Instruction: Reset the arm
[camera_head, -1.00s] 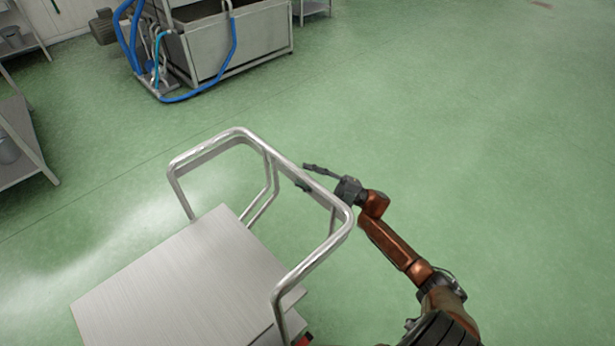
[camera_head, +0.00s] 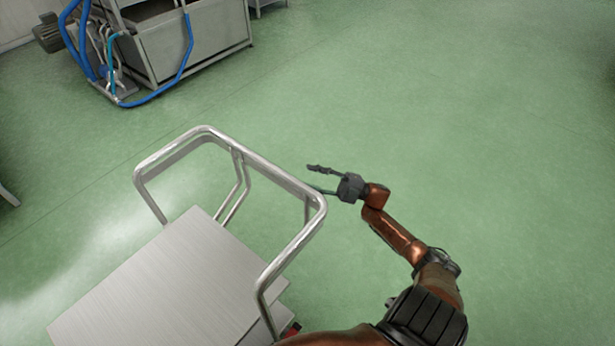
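My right gripper (camera_head: 322,179) is at the picture's middle, its two dark fingers spread apart with nothing between them. It is just right of the bent steel handle (camera_head: 297,243) of a cart. The lower finger's tip lies close to the handle's right corner in the picture; I cannot tell whether they touch. My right arm is bent and comes up from the bottom right. My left gripper is not in view.
The cart's flat metal deck (camera_head: 160,290) fills the bottom left. A steel machine (camera_head: 190,45) with blue hoses (camera_head: 160,97) stands at the top left. The green floor (camera_head: 480,130) on the right is clear.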

